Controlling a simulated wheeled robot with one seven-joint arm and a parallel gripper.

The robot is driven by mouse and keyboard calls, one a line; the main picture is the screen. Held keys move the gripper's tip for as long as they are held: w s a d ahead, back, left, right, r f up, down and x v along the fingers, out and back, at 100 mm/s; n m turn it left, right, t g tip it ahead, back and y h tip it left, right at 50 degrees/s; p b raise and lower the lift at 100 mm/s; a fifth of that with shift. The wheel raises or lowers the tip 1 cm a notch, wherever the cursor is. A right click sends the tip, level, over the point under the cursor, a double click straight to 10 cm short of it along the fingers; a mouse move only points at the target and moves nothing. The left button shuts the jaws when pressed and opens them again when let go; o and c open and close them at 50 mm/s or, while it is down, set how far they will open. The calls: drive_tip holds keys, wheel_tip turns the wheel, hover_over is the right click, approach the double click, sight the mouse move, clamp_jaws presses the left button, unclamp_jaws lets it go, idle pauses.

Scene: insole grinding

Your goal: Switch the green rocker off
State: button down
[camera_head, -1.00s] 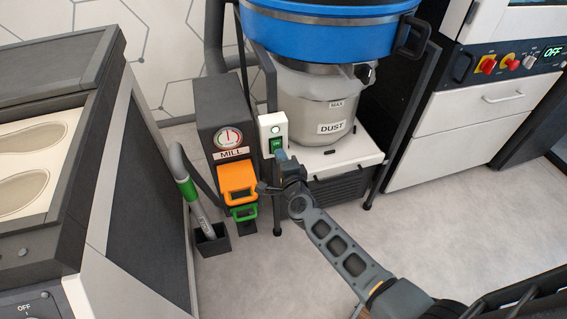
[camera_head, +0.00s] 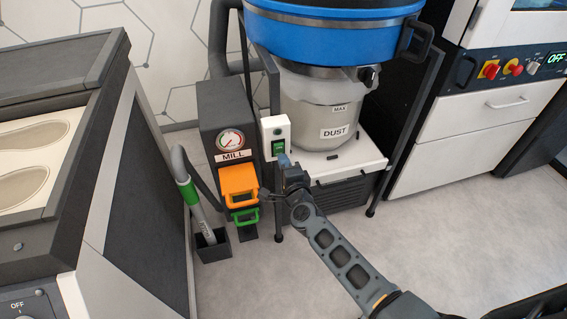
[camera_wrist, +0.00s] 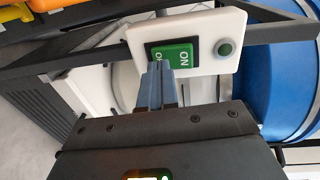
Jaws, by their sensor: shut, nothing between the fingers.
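The green rocker (camera_head: 278,147) sits on a white switch plate (camera_head: 267,128) on the dust collector's frame. In the wrist view the green rocker (camera_wrist: 184,52) shows "ON" on one half, and the other half's lettering is partly covered by my fingers. My gripper (camera_head: 284,160) is shut and empty. In the wrist view the fingertips of my gripper (camera_wrist: 158,66) are at the partly covered half, touching or very close to it. The round green lamp (camera_wrist: 225,48) beside the rocker looks dark.
The blue-topped dust collector (camera_head: 335,40) with its DUST bin (camera_head: 318,112) stands right behind the plate. The dark MILL box (camera_head: 228,115) with orange (camera_head: 238,180) and green (camera_head: 245,217) handles is at the left. Open floor (camera_head: 420,235) lies at the right.

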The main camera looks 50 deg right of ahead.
drive_tip(key=s+a+f+b, duration=0.1)
drive_tip(key=s+a+f, duration=0.1)
drive_tip(key=s+a, duration=0.5)
drive_tip(key=s, duration=0.3)
drive_tip(key=shift+s, duration=0.35)
drive_tip(key=shift+a, duration=0.1)
